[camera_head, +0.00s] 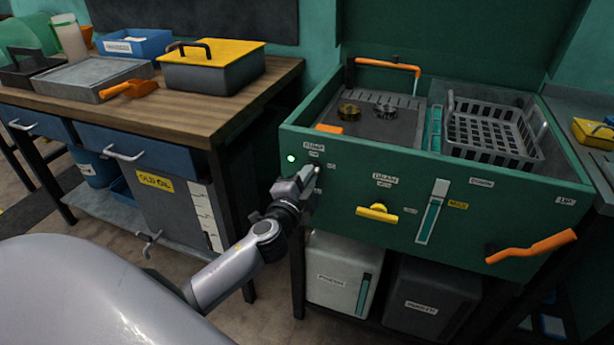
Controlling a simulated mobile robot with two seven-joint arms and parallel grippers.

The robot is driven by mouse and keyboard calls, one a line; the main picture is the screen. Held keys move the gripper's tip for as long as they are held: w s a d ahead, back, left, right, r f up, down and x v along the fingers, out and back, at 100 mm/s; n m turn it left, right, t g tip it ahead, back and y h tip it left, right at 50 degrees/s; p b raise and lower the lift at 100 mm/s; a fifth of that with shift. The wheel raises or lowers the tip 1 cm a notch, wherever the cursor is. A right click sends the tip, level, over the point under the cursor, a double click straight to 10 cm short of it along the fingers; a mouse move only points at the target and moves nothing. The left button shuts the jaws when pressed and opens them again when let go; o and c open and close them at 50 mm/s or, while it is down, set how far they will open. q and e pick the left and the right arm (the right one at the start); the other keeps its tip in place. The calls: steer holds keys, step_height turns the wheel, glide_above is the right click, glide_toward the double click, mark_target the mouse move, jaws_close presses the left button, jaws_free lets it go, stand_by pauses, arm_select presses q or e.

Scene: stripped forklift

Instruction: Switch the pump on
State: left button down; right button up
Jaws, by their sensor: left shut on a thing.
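The green washer cabinet (345,203) stands at the right with its lid up. My left gripper (312,178) is at the left end of its front panel, shut on what appears to be the pump switch. The gripper hides most of the switch, so its setting cannot be read. A small round lamp (292,158) shows bright pale green just up and left of the gripper. Small labels above the gripper are too blurred to read surely. My right gripper is not in view.
A yellow handle (377,212), a sight gauge (432,212) and an orange lever (532,247) are on the same panel. A grey basket (492,133) sits inside the cabinet. A wooden workbench (205,115) stands left, with a yellow-lidded box (212,68).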

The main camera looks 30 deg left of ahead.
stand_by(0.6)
arm_select(q)
steer(key=c, duration=1.2)
jaws_free()
steer(key=v, duration=0.7)
steer(key=shift+s, duration=0.15)
